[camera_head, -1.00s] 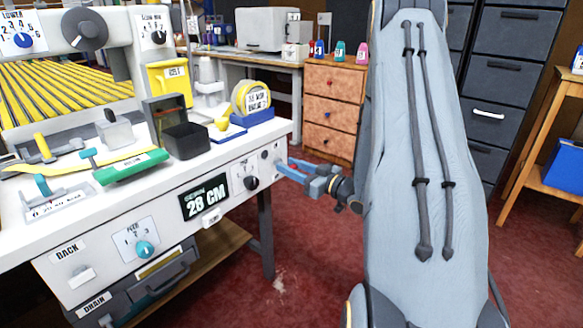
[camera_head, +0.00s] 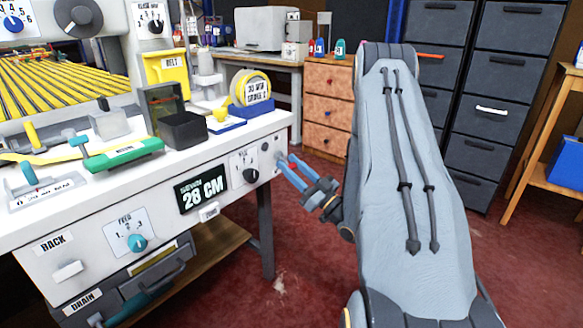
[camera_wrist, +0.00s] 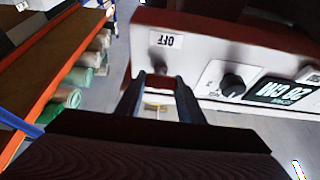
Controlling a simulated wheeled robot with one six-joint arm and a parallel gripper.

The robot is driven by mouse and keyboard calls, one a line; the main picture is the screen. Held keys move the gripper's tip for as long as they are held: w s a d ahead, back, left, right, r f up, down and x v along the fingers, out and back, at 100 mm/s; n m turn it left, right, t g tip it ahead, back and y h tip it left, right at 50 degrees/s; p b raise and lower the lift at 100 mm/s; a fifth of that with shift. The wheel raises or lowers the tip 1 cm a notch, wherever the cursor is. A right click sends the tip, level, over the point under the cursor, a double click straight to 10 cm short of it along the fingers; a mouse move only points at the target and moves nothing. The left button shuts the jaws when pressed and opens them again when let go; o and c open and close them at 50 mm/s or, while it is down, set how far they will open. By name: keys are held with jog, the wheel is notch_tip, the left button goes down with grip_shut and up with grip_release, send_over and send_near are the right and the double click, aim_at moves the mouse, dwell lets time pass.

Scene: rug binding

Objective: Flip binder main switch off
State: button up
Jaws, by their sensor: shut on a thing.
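The binder (camera_head: 110,215) is a white machine with a labelled front panel. My gripper (camera_head: 283,160) is at the right end of this panel, its blue fingers pointing up and left at it. In the wrist view the fingertips (camera_wrist: 160,86) are closed around a small dark switch lever (camera_wrist: 161,74) at the panel's end. A white OFF label (camera_wrist: 166,40), upside down in this view, is beside the lever. The fingers hide part of the switch, and its exact position is hard to tell.
A yellow tape roll (camera_head: 252,88) stands on the machine's right corner. An orange drawer unit (camera_head: 327,107) is behind. Red floor lies open at the right.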

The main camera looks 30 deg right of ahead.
aim_at(294, 168)
jog(key=o, duration=1.1)
jog(key=shift+c, duration=0.2)
jog(key=v, duration=0.5)
jog(key=shift+s+d+f+b, duration=0.15)
jog(key=shift+d+f+b, duration=0.05)
jog(key=shift+f+b, duration=0.15)
jog(key=shift+s+d+f+b, duration=0.1)
jog(key=shift+s+f+b, duration=0.2)
jog(key=shift+b, duration=0.7)
jog(key=shift+s+d+b, duration=0.15)
jog(key=shift+s+b, duration=0.4)
jog(key=shift+b, duration=0.45)
jog(key=shift+s, duration=0.1)
